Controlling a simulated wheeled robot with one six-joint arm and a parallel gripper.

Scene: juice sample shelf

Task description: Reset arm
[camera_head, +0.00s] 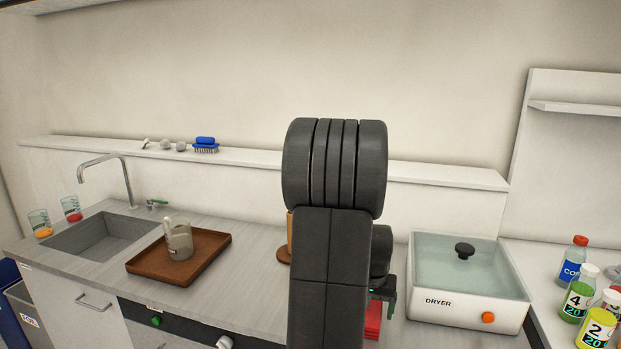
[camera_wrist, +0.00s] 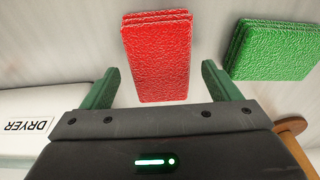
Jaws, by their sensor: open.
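My gripper (camera_wrist: 163,88) shows in the wrist view with its two green fingers apart and nothing held between them. A red textured block or sponge stack (camera_wrist: 158,60) lies on the counter just beyond and between the fingertips. Whether the fingers overlap its sides is hard to tell. In the head view my dark arm stands upright in the middle and hides most of the gripper. A bit of the red stack (camera_head: 373,318) shows at the arm's lower right.
A green stack (camera_wrist: 275,48) lies right of the red one. The dryer (camera_head: 465,300) stands right of my arm, with several bottles (camera_head: 577,300) beyond. A brown tray (camera_head: 215,243) holding a beaker (camera_head: 179,240) and a sink (camera_head: 95,235) are left. A wooden object (camera_head: 284,255) is partly hidden.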

